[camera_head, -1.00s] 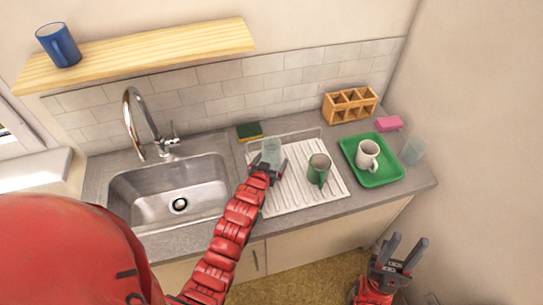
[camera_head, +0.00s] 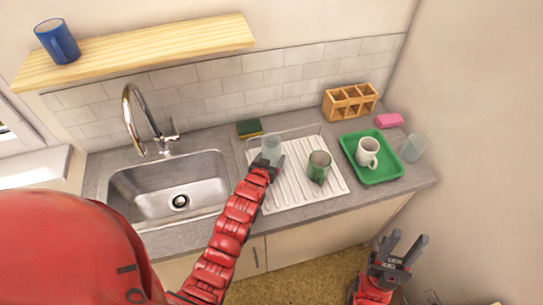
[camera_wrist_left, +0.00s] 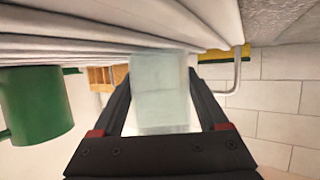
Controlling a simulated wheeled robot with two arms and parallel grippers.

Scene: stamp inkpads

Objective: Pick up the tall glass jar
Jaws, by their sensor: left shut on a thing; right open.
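A tall clear glass jar (camera_head: 271,146) stands at the left of the white drying rack (camera_head: 310,197). My left gripper (camera_head: 264,164) is shut on the jar. In the left wrist view the pale jar (camera_wrist_left: 160,92) sits between the two black fingers of the left gripper (camera_wrist_left: 162,110). Whether the jar's base touches the rack is hard to tell. My right gripper (camera_head: 404,249) is open and empty, low at the right, in front of the counter.
A green mug (camera_head: 318,167) stands on the rack, right of the jar. A green tray (camera_head: 385,171) holds a white mug (camera_head: 367,152); another glass (camera_head: 413,148) stands beside it. A sponge (camera_head: 249,128) and wooden caddy (camera_head: 350,102) are behind. The sink (camera_head: 170,187) is left.

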